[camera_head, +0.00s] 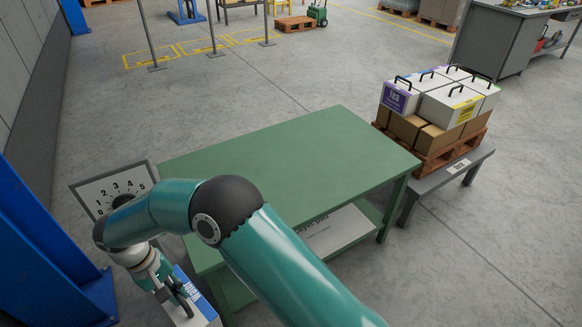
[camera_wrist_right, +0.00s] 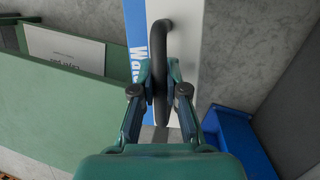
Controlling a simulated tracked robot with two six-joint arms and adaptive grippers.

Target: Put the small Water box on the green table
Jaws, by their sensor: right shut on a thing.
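The small Water box (camera_head: 205,312) is white with a blue label and a black handle. It is beyond the left front corner of the green table (camera_head: 290,155), partly cut off by the bottom edge of the head view. My right gripper (camera_head: 181,298) is shut on its handle. In the right wrist view the handle (camera_wrist_right: 161,60) stands between the fingers (camera_wrist_right: 160,90) and the box (camera_wrist_right: 180,20) shows white and blue with part of the word "Water". The table top is empty. My left gripper is not in view.
A bench at the right holds a pallet (camera_head: 437,155) with brown cartons and white handled boxes, one labelled Tea. A numbered panel (camera_head: 115,187) stands left of the table. A blue post (camera_head: 45,250) is at the far left. A sheet lies on the table's lower shelf (camera_head: 335,230).

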